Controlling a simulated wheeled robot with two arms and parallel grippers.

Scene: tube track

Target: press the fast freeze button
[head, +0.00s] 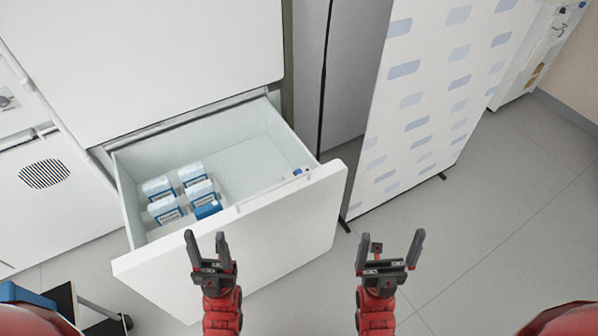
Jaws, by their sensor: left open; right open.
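A white freezer drawer (230,235) is pulled out of a white cabinet (150,55). A small blue and white part (298,172) sits on the right end of the drawer's front rim; it is too small to tell whether it is the fast freeze button. No button with a readable label shows. My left gripper (207,243) is open and empty, in front of the drawer's front panel in the picture. My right gripper (390,243) is open and empty, to the right of the drawer over the floor. Neither gripper visibly touches anything.
Several white and blue packs (180,195) stand in the drawer's left part; its right part is bare. A tall white panel with blue marks (425,100) stands right of the cabinet. Grey floor (490,210) is clear at right. A dark wheeled stand (105,322) is at lower left.

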